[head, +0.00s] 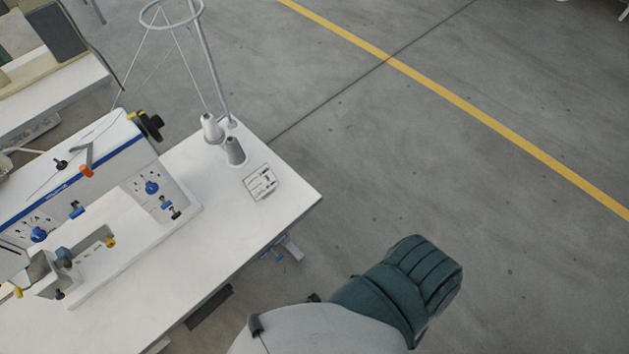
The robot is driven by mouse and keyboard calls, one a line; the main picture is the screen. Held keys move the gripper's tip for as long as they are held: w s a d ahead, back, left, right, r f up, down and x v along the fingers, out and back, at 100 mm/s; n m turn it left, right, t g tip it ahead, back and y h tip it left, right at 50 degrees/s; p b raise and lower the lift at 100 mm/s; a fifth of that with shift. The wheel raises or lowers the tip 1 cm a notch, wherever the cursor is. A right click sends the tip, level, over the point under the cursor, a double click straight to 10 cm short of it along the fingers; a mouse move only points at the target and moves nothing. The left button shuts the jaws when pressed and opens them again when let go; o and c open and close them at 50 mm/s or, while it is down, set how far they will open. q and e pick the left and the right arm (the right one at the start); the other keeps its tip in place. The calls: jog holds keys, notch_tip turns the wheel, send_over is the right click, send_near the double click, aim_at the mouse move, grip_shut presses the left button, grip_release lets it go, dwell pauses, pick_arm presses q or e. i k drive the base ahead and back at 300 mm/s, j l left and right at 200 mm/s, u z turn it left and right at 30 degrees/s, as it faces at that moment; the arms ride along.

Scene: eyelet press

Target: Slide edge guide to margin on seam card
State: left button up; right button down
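A small white card (261,182) with dark printed marks lies flat near the right corner of the white table. It looks like the seam card, though its print is too small to read. A white and blue machine (80,185) stands at the left of the table. On its bed is a grey slotted part (92,247) with a yellow knob (110,243) at its right end; I cannot tell if this is the edge guide.
Two thread cones, one white (212,128) and one grey (235,151), stand by a thin thread stand (212,65) behind the card. The white table (225,235) is bare between machine and card. Open floor with a yellow line (470,108) lies to the right.

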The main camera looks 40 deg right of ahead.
aim_at(62, 253)
jog(key=z, duration=0.8)
jog(key=u, duration=1.8)
